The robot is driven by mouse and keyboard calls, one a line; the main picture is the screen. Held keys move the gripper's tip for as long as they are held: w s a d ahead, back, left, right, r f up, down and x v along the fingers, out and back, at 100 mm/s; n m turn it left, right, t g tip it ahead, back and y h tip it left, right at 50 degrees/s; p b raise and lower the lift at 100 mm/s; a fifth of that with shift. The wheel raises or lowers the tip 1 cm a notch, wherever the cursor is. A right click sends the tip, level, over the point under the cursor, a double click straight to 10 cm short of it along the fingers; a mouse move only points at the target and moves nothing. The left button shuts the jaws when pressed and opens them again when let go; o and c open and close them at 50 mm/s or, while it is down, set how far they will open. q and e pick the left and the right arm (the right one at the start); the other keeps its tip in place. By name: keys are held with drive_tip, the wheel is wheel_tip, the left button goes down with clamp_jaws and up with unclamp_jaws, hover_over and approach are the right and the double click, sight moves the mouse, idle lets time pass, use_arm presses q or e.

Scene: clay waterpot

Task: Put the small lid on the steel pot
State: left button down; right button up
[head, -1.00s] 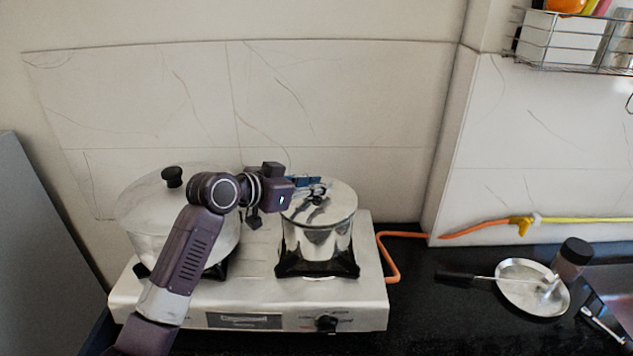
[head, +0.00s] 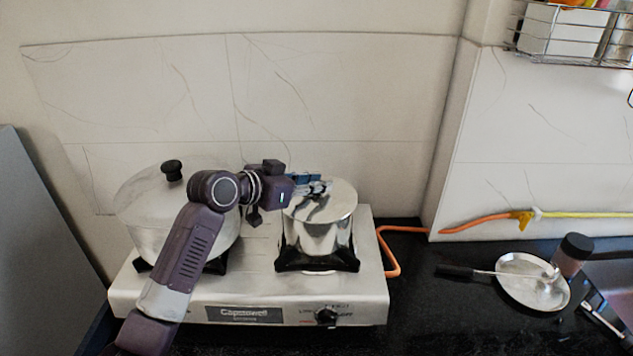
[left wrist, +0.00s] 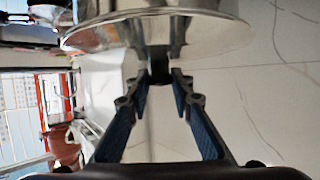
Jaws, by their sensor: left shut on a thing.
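The small lid (head: 335,207) is a shiny steel disc lying level over the mouth of the steel pot (head: 318,237) on the right burner. I cannot tell whether its rim touches the pot all round. My left gripper (head: 325,188) reaches in from the left just above the lid. It is shut on the lid's dark knob, which shows between the fingertips in the left wrist view (left wrist: 160,62). The lid's underside is hidden. My right gripper is in no view.
A large lidded pot (head: 150,225) stands on the left of the stove (head: 270,290), below my arm. An orange hose (head: 391,258) runs right of the stove. The tiled wall is behind.

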use_arm(q)
drive_tip(key=shift+s+f, duration=0.1)
drive_tip(key=shift+f, duration=0.25)
idle(0.4)
drive_tip(key=c, duration=1.6)
unclamp_jaws()
drive_tip(key=shift+s+a+r, duration=0.1)
drive_tip(key=shift+a+r, duration=0.1)
drive_tip(key=shift+r, duration=0.05)
drive_tip(key=v, duration=1.1)
drive_tip(key=shift+s+a, duration=0.1)
drive_tip(key=shift+s, duration=0.05)
